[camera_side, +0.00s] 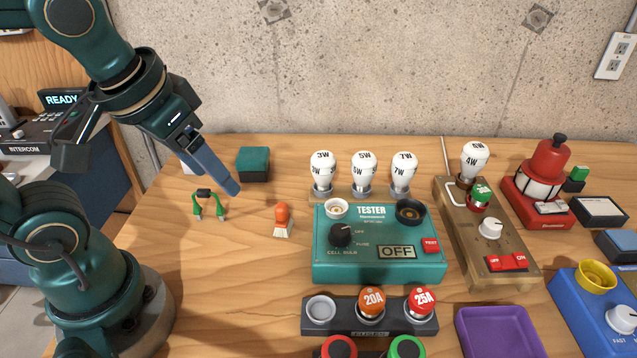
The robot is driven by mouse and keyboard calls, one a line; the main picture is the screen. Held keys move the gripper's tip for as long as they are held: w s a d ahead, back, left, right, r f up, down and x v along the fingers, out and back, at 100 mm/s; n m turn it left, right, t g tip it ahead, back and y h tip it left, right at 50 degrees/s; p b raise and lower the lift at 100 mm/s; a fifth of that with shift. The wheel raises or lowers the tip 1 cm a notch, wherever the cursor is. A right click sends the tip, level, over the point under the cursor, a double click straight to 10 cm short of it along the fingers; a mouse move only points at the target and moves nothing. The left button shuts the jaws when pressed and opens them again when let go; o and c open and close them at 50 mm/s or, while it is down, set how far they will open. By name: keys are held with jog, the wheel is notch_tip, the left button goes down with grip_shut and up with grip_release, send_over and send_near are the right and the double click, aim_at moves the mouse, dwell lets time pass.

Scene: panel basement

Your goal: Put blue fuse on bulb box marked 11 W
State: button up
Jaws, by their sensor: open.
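My gripper (232,186) is at the upper left, pointing down and right above the table. Its blue-grey fingers are seen edge-on, open, with nothing visible between them. I cannot make out a blue fuse. An orange 20A fuse (372,301) and a red 25A fuse (420,301) sit in a dark holder with an empty left socket. A green fuse (480,196) sits on the wooden board. I can read no 11 W mark. A dark box with a white top (598,210) is at the right, its print too small to read.
The teal tester (378,262) stands mid-table, with several white bulbs (363,169) behind it. A dark green block (253,163), green pliers-like tool (209,204) and orange brush (283,218) lie near my gripper. A purple tray (540,347) is at the front. The left tabletop is mostly clear.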

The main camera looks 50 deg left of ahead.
jog(key=shift+s+d+f+m+t+h, duration=0.3)
jog(key=shift+s+d+m, duration=0.1)
jog(key=shift+d+m, duration=0.1)
jog(key=shift+s+d+f+m+t+h, duration=0.2)
jog(key=shift+s+d+m+t, duration=0.1)
jog(key=shift+s+d+m, duration=0.15)
